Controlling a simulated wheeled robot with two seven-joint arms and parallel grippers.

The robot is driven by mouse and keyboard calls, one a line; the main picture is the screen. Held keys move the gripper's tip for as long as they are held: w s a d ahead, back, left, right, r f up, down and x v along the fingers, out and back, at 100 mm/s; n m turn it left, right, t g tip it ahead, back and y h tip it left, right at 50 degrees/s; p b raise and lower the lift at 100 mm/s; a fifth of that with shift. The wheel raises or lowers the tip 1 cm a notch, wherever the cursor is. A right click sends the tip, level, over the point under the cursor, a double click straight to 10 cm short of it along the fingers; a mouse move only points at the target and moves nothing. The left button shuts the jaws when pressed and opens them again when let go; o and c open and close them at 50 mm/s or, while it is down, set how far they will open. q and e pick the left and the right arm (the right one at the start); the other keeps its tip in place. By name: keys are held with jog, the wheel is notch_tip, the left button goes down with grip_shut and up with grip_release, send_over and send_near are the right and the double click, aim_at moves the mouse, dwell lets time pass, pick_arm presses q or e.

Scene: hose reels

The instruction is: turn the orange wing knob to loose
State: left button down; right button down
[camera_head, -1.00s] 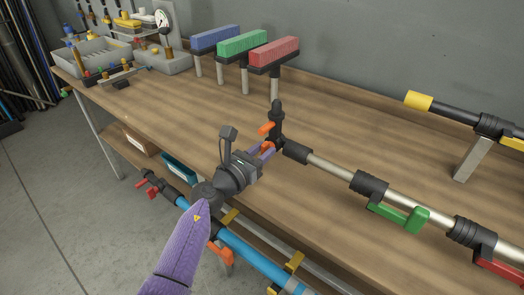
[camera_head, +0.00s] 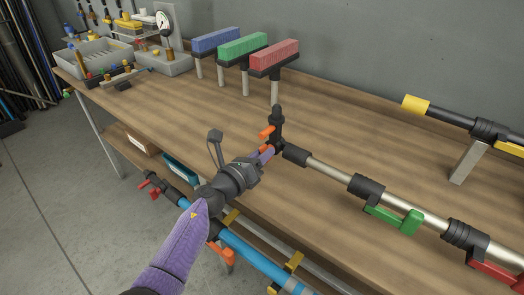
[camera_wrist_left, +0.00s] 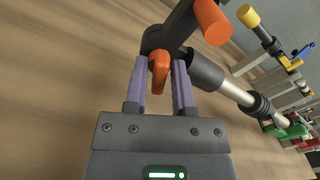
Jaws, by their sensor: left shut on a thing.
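The orange wing knob (camera_wrist_left: 159,72) is on the near side of a black pipe fitting (camera_head: 277,122) at the left end of a metal pipe, above the wooden bench. My left gripper (camera_head: 267,152) reaches it from the lower left and is shut on it. In the left wrist view the purple fingers (camera_wrist_left: 160,78) lie on either side of the knob. In the head view the fingers mostly hide the knob. A second orange part (camera_head: 266,132) sticks out of the fitting just above. My right gripper is not in view.
The metal pipe (camera_head: 328,171) runs right from the fitting, with a green lever (camera_head: 395,218) and a red lever (camera_head: 492,268). Blue, green and red blocks (camera_head: 273,56) stand on posts behind. A blue pipe (camera_head: 252,253) runs below the bench edge. The bench top (camera_head: 170,110) left of the fitting is clear.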

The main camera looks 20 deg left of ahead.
pick_arm(q)
jog(key=n, duration=0.2)
jog(key=shift+n+p, duration=0.35)
jog(key=shift+n, duration=0.05)
jog(key=n, duration=0.3)
jog(key=shift+a+n+p, duration=0.1)
jog(key=shift+n+p, duration=0.2)
jog(key=shift+p, duration=0.1)
jog(key=n+p, duration=0.1)
jog(key=n, duration=0.3)
jog(key=shift+f, duration=0.15)
jog(key=shift+f+n+p, duration=0.1)
jog(key=shift+n+p, duration=0.2)
jog(key=shift+n, duration=1.7)
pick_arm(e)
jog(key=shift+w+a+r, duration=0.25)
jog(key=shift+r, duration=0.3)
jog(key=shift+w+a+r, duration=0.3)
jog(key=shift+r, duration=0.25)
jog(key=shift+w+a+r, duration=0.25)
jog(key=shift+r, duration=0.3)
pick_arm(q)
jog(key=c, duration=0.6)
grip_release()
jog(key=shift+c, duration=0.2)
